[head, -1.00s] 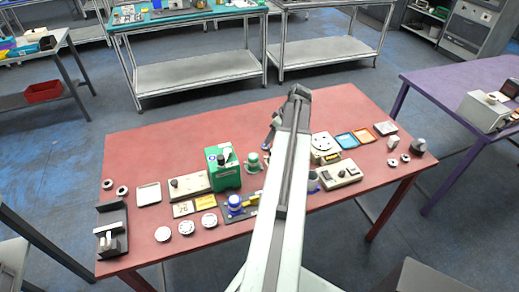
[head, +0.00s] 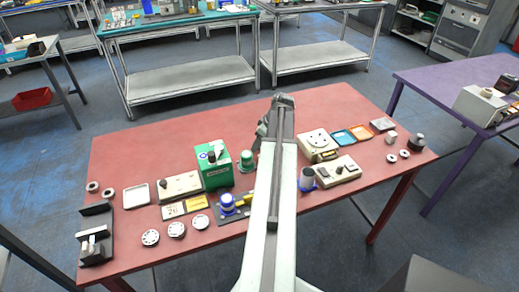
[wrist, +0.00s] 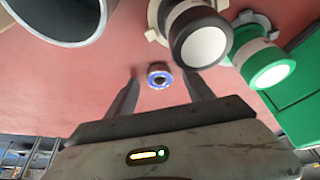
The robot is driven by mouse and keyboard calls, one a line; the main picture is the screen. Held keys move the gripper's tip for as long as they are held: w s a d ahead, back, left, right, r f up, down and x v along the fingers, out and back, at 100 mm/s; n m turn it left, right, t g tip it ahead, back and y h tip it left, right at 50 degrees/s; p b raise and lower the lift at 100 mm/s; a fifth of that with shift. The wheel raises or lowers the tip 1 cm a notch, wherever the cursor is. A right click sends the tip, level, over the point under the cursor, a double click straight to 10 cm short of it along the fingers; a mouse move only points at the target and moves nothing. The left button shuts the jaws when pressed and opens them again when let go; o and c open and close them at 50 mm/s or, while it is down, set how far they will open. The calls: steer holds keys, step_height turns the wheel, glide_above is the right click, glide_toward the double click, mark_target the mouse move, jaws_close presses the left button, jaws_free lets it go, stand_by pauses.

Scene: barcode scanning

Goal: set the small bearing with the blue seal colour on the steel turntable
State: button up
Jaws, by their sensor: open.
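A small bearing with a blue seal ring (wrist: 159,76) lies on the red table in the wrist view, just beyond and between the fingertips of my gripper (wrist: 160,82). My gripper is open, with nothing between its fingers. In the head view my arm hides this bearing and the fingers. I cannot identify the steel turntable with certainty. A cream device with a pale round disc (head: 317,140) stands right of my arm. A grey open cylinder on a blue base (head: 307,179) stands nearer; a grey hollow cylinder (wrist: 62,15) fills the wrist view's top left corner.
Dark-capped (wrist: 200,38) and green-capped (wrist: 263,60) posts stand close to the right finger, beside a green box (wrist: 300,75). Pale discs (head: 176,230) lie at the front left. Small rings lie at the left (head: 92,187) and right (head: 404,154).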

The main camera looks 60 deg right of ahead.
jaws_close()
steer(key=shift+r, duration=0.1)
step_height(320, 180, up, 10)
steer(key=p, duration=1)
